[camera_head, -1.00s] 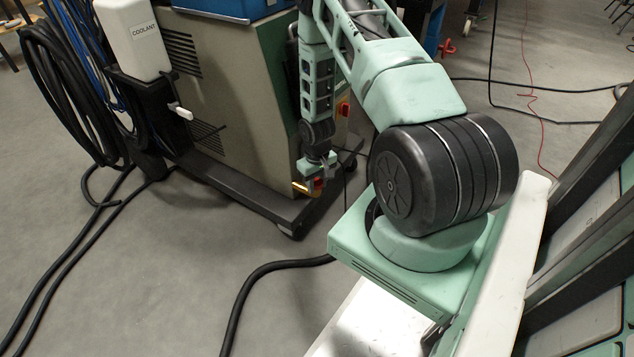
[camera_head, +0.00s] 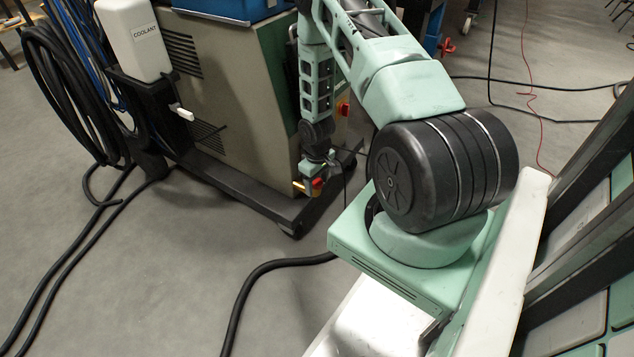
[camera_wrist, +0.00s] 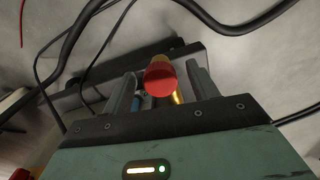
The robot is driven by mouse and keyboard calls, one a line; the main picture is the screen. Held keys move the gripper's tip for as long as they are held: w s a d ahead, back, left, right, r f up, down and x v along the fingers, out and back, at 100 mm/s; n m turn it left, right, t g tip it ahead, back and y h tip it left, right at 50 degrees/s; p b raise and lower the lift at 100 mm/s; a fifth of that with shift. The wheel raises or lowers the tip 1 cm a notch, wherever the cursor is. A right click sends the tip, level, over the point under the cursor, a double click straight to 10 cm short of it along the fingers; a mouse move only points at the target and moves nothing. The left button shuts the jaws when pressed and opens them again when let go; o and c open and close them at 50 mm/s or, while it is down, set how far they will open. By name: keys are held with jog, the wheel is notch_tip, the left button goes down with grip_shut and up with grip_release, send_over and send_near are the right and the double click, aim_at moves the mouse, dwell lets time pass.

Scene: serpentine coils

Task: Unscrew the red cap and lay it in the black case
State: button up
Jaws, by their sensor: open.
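The red cap (camera_wrist: 160,78) shows in the wrist view, with a brass-coloured pipe (camera_wrist: 179,88) close beside it. My gripper (camera_wrist: 160,86) is open, with one finger on each side of the cap. I cannot tell whether either finger touches it. In the head view my gripper (camera_head: 312,185) hangs low by the near corner of the machine, with a small red spot, apparently the cap, at it. I cannot make out the black case in either view.
The beige machine (camera_head: 235,110) stands on a dark base frame (camera_head: 245,202). A white coolant bottle (camera_head: 134,40) is at its left, beside hanging black hoses (camera_head: 60,90). A thick black hose (camera_head: 262,272) lies on the floor. Open grey floor (camera_head: 150,265) lies in front.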

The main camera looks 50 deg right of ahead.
notch_tip(320, 180, up, 17)
jog(key=p, duration=0.5)
notch_tip(320, 180, up, 5)
jog(key=p, duration=0.5)
send_over(317, 181)
jog(key=shift+a+f, duration=0.1)
jog(key=shift+c, duration=0.5)
